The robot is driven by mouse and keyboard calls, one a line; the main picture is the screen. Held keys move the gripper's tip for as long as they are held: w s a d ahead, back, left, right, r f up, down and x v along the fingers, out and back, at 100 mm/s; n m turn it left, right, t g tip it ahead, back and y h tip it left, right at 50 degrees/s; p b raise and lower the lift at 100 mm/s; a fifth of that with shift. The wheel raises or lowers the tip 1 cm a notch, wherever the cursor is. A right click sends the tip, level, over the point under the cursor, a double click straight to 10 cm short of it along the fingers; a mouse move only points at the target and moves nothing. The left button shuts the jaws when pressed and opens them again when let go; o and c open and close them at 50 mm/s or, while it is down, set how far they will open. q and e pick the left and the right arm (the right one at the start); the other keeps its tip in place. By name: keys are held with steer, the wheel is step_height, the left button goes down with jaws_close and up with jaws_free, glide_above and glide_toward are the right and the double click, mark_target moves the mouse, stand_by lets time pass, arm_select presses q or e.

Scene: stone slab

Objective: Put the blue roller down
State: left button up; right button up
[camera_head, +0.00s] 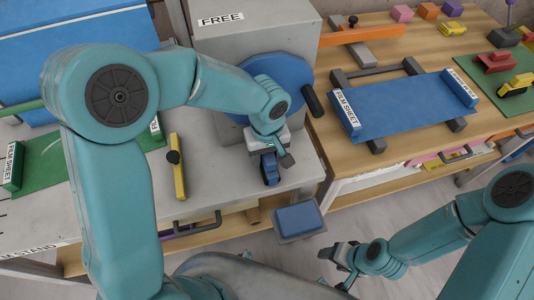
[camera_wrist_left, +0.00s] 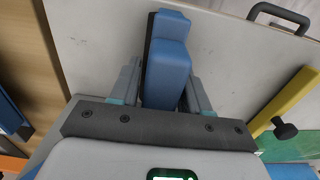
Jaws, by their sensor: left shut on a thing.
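My left gripper (camera_head: 268,158) is shut on the blue roller (camera_head: 270,169), a small blue block-like piece with a dark side. It is over the grey stone slab (camera_head: 215,185), near the slab's front right part. In the left wrist view the blue roller (camera_wrist_left: 168,62) stands between the two fingers of the left gripper (camera_wrist_left: 165,85), with the pale slab behind it. I cannot tell whether the roller touches the slab. My right gripper (camera_head: 337,268) is at the lower right, away from the slab, with its fingers apart and nothing between them.
A blue disc (camera_head: 283,75) with a black handle (camera_head: 312,99) stands behind the left gripper. A yellow bar (camera_head: 178,170) with a black knob lies left on the slab. A blue film sheet (camera_head: 410,108) lies on the right wooden table. A blue-topped box (camera_head: 298,219) is below the front edge.

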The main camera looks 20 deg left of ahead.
arm_select(q)
steer(key=o, duration=1.3)
steer(key=shift+f, duration=0.1)
step_height(320, 180, up, 12)
steer(key=shift+r+p, duration=0.2)
steer(key=shift+p, duration=0.15)
